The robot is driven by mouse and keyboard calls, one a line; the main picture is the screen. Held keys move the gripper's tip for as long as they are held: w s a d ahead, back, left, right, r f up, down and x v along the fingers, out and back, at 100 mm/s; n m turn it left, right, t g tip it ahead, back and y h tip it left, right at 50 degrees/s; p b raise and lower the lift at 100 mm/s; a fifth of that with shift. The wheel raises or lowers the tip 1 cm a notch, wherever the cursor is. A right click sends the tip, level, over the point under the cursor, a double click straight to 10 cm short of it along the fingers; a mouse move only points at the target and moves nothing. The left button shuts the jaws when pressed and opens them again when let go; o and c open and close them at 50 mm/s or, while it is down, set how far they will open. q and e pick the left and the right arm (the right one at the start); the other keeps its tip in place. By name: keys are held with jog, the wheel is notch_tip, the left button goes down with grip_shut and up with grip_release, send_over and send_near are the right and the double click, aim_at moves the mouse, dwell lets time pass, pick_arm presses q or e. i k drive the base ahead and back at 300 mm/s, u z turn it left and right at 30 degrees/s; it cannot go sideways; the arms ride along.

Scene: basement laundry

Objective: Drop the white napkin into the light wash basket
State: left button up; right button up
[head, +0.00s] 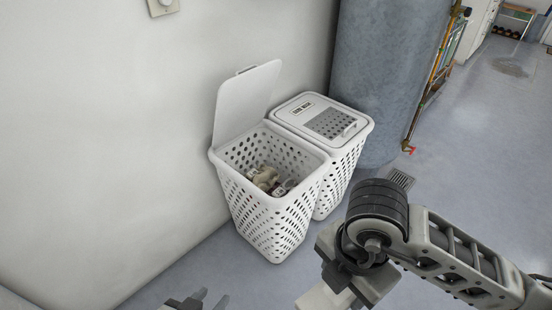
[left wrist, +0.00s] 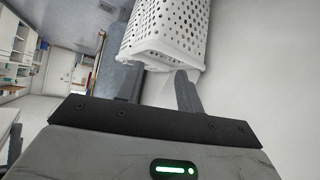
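Two white perforated laundry baskets stand side by side against the wall. The left basket (head: 272,218) is open, its lid (head: 244,102) tilted up; crumpled beige, whitish and dark cloths (head: 266,179) lie inside. I cannot tell whether the white napkin is among them; none shows elsewhere. My left gripper (head: 211,298) is at the bottom edge of the head view, in front of the baskets, fingers apart and empty. In the left wrist view a finger (left wrist: 188,92) shows below a white basket (left wrist: 170,35). My right arm comes in from the right; its fingers are out of frame.
The right basket (head: 342,158) has its lid shut, with a label too small to read surely. A grey-blue cylinder (head: 388,75) stands behind it. Floor to the right is open, with a small drain grate (head: 401,179). The wall (head: 100,130) bounds the left.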

aim_at(273, 192)
jog(key=i, duration=0.6)
jog(key=u, duration=1.4)
jog(key=i, duration=1.1)
jog(key=z, duration=1.15)
